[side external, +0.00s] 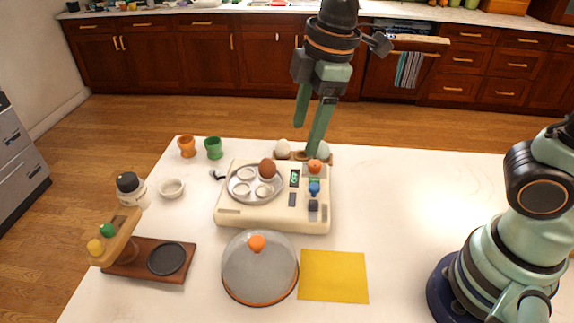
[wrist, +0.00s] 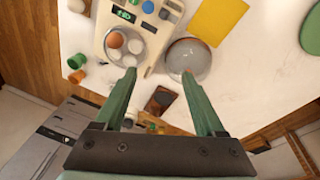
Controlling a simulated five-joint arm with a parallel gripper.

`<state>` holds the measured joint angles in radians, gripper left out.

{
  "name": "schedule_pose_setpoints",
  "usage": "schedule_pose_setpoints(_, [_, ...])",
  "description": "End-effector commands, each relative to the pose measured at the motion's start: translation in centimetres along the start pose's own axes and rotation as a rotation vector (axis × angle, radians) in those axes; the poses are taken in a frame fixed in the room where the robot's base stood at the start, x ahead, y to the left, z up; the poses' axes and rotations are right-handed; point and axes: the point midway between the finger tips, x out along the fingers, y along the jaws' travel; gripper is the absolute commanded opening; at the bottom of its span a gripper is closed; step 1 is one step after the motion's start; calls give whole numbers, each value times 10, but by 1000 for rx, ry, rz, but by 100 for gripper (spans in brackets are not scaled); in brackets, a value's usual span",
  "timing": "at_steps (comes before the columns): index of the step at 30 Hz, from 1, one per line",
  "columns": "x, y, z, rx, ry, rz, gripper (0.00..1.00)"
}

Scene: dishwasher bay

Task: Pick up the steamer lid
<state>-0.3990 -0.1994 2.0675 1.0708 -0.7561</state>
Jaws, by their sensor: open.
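The steamer lid (side external: 260,275) is a clear dome with an orange knob and an orange rim. It rests on the white table in front of the egg cooker in the side view. In the wrist view the lid (wrist: 190,52) is right of centre, with the right fingertip overlapping its lower edge near the knob. My gripper (side external: 308,142) is open and empty, with its fingers pointing down, and appears near the back of the cooker in the side view. In the wrist view the fingertips (wrist: 159,74) are apart, with the table below between them.
The cream egg cooker (side external: 255,214) holds a brown egg on its tray. A yellow cloth (side external: 334,276) lies right of the lid. A dark wooden board (side external: 120,262) with a stand is at left. Egg cups (side external: 213,148) and a white bowl (side external: 172,188) stand behind it.

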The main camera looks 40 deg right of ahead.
Motion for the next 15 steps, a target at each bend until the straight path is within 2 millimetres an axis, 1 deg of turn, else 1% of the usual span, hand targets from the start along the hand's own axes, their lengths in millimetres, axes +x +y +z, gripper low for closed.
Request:
schedule_pose_setpoints(1, [8,-10,-20,-143,-23,-38,72])
schedule_pose_setpoints(3, [17,-22,-41,-324,-43,-79,72])
schedule_pose_setpoints(6, [28,-39,-66,-541,-64,-130,72])
schedule_pose_setpoints(10, [39,-55,-85,-726,-79,-174,72])
schedule_pose_setpoints(12, [42,-60,-90,-779,-82,-186,72])
schedule_pose_setpoints(15, [50,-64,-92,-810,-86,-195,72])
